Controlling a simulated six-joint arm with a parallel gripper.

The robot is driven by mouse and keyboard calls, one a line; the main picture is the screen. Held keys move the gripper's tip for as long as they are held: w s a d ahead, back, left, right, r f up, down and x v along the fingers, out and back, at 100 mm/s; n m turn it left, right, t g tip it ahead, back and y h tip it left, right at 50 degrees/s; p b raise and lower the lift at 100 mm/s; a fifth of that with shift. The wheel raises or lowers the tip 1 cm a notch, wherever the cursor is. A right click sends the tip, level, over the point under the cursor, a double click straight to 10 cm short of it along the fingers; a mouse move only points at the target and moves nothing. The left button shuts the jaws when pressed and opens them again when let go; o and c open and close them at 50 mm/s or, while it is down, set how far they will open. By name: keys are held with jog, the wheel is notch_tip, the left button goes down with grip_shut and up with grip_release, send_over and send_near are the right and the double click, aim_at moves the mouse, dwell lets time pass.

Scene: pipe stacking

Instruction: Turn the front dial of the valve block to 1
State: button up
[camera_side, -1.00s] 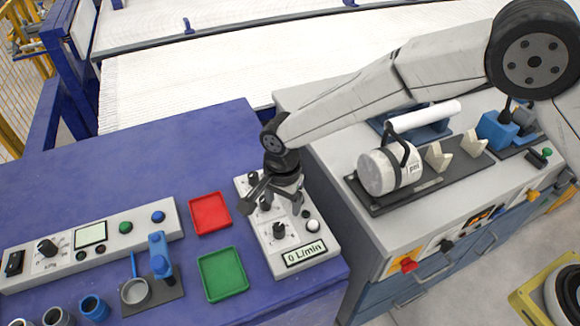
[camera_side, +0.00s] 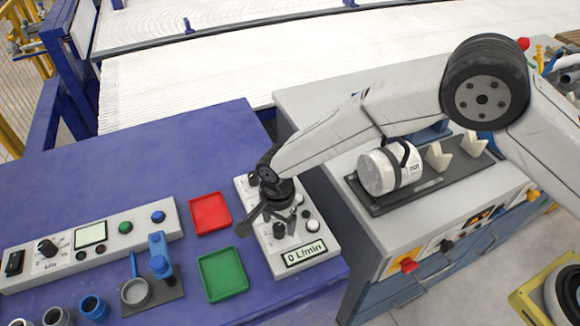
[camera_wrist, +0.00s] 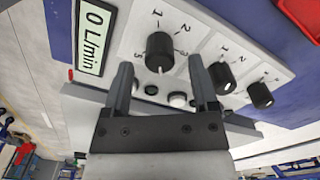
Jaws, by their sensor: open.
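The valve block (camera_side: 303,240) is a light grey panel with a "0 L/min" display, seen at the right of the blue table in the side view. Its front dial (camera_side: 279,231) is a black knob nearest the display. In the wrist view the front dial (camera_wrist: 159,50) has numbers around it; I cannot tell its setting for sure. My gripper (camera_side: 281,217) is over the block near this dial. In the wrist view my gripper (camera_wrist: 160,62) is open, its two fingers apart on either side of the dial, with nothing held.
Two more black dials (camera_wrist: 222,76) (camera_wrist: 261,95) stand farther along the block. A white button (camera_side: 312,225) lies beside the front dial. A red tray (camera_side: 210,213) and a green tray (camera_side: 223,274) lie to the left. A grey cabinet (camera_side: 315,125) stands close on the right.

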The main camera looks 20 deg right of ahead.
jog(key=shift+f, duration=0.9)
grip_shut()
